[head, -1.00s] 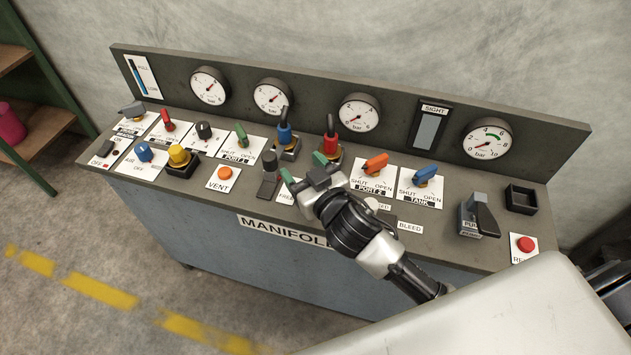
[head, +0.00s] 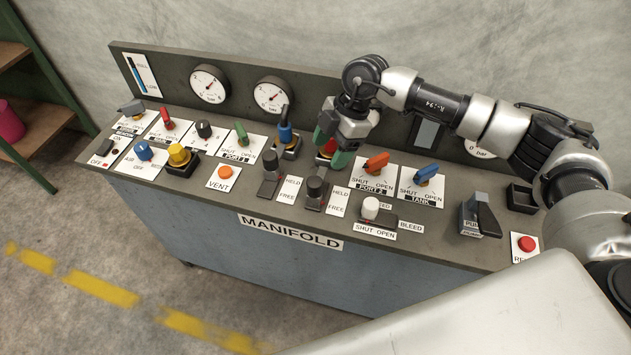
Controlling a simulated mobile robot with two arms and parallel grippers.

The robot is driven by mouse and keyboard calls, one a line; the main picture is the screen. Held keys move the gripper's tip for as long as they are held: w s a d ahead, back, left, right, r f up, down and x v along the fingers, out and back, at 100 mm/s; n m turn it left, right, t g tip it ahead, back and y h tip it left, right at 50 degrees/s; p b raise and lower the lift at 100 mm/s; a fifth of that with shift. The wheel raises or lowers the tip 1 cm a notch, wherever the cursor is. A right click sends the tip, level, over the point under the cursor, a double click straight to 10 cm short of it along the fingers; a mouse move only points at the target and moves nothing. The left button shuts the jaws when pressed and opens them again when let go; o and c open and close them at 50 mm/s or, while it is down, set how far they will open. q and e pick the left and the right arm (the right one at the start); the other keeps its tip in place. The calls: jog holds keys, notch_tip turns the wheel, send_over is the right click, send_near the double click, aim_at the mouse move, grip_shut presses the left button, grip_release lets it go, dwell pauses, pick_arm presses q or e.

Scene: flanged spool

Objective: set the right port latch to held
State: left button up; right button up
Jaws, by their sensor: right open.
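Two dark port latches stand side by side on the panel, each with a HELD label at its far end and a FREE label at its near end. The right port latch (head: 315,189) has its knob toward the near, FREE end of its slot. The left port latch (head: 270,160) has its knob toward the far, HELD end. My right gripper (head: 332,149) is open, with green fingertips, above and behind the right latch. It hides most of the red plug (head: 328,147). My left gripper is out of view.
The blue plug (head: 285,132) stands left of my right gripper. The orange PORT 2 handle (head: 376,162) and blue TANK handle (head: 426,173) are to its right. The white-topped bleed knob (head: 370,207) is nearer. The space directly above the right latch is clear.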

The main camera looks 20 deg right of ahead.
aim_at(316, 180)
jog(key=p+x, duration=0.2)
jog(key=x, duration=0.8)
jog(key=shift+f, duration=0.35)
grip_shut()
jog(key=w+d+b, duration=0.1)
jog(key=w, duration=0.1)
jog(key=w+d+b, duration=0.1)
jog(key=w, duration=0.1)
jog(key=shift+d, duration=0.35)
jog(key=shift+d+r, duration=0.1)
jog(key=shift+r, duration=0.1)
